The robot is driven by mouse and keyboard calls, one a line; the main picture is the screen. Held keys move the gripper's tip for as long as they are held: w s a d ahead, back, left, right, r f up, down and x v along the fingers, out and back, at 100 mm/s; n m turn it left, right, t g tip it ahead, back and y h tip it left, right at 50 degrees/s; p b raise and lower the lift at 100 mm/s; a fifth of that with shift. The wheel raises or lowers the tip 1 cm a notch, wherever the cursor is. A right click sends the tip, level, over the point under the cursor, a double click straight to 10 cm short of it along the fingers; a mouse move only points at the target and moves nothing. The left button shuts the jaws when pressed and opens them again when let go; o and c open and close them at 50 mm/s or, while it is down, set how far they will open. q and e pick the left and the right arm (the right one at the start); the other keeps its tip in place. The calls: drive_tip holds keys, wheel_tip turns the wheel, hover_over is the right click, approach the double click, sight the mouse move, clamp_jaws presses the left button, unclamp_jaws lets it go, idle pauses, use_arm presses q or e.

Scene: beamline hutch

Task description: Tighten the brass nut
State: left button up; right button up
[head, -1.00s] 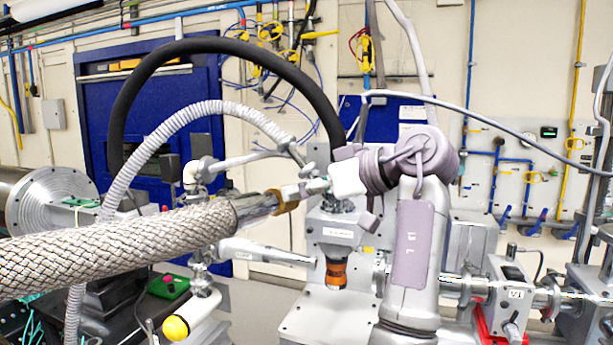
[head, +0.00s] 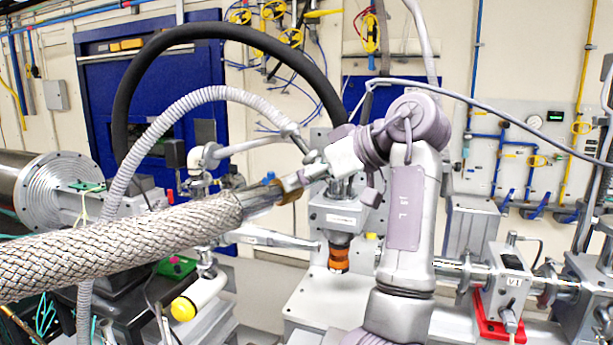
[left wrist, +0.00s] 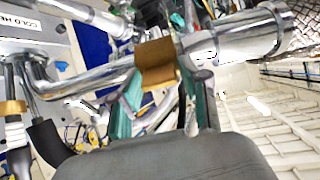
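The brass nut (head: 287,190) is a golden-brown collar at the end of the metal fitting (head: 258,196) on a thick braided hose (head: 120,245) in the head view. In the left wrist view the nut (left wrist: 158,62) sits around a shiny pipe joint, between teal finger pads. My left gripper (head: 292,184) reaches the nut from the upper right. In the left wrist view, the left gripper's pads (left wrist: 160,95) stand close against both sides of the nut and look closed on it; the exact contact is partly hidden. My right gripper is not in view.
A black hose (head: 215,32) and a white corrugated hose (head: 190,105) arch above the braided hose. A beam pipe with a valve block (head: 508,285) lies at right. A flanged vessel (head: 65,190) is at left.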

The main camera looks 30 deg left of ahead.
use_arm(q)
drive_tip(key=shift+o, duration=0.5)
drive_tip(key=shift+a, duration=0.3)
wheel_tip(320, 180, up, 10)
drive_tip(key=shift+f, duration=0.1)
